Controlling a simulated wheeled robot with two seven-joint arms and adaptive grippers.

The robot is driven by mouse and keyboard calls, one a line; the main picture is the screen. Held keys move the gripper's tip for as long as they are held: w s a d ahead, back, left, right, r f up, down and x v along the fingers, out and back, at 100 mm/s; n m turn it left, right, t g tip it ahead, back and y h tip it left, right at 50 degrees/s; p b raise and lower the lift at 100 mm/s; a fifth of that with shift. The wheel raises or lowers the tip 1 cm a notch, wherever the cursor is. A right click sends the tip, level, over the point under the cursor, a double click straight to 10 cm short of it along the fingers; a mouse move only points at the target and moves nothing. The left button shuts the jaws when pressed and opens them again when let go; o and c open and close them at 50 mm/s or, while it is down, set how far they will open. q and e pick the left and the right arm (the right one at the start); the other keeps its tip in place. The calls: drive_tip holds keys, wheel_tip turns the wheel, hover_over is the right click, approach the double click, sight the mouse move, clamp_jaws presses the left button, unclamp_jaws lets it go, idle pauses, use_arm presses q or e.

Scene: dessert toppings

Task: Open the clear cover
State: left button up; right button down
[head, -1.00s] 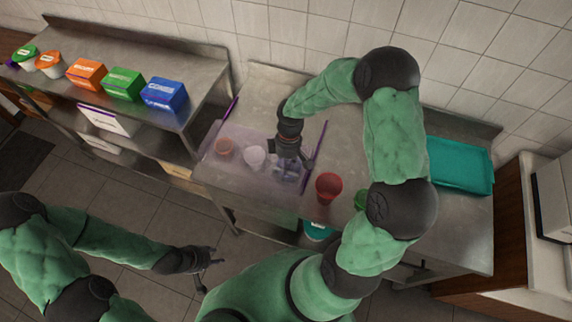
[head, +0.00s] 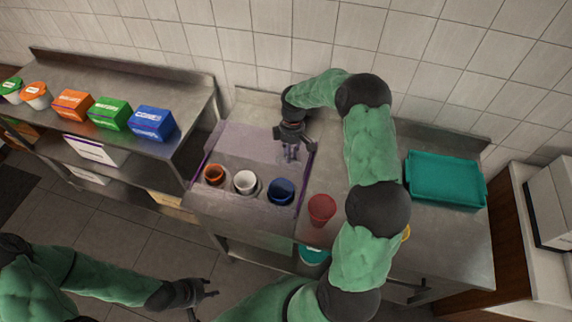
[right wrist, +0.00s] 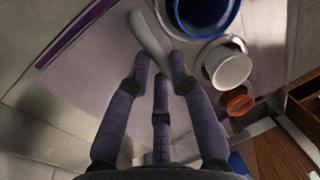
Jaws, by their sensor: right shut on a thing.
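The clear cover (head: 238,143) is a see-through sheet with purple edges. In the head view it is swung back toward the wall, off an orange cup (head: 214,175), a white cup (head: 245,182) and a blue cup (head: 281,190). My right gripper (head: 291,152) is at the cover's right part. In the right wrist view my right gripper (right wrist: 158,68) has its fingers around a pale handle (right wrist: 146,38) of the cover, partly hidden by them. My left gripper (head: 208,288) is low at the front, away from the counter, with its fingers spread and empty.
A red cup (head: 321,209) stands on the counter right of the cover. A teal tray (head: 447,181) lies at the far right. Orange, green and blue boxes (head: 153,123) stand on the left shelf. My right arm crosses over the counter's middle.

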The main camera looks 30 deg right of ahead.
drive_tip(key=shift+w+d, duration=0.2)
drive_tip(key=c, duration=1.1)
unclamp_jaws()
wheel_tip(320, 180, up, 12)
drive_tip(key=w+d, duration=0.1)
drive_tip(key=shift+w+d, duration=0.25)
drive_tip(key=shift+d, duration=0.1)
drive_tip(key=shift+f, duration=0.15)
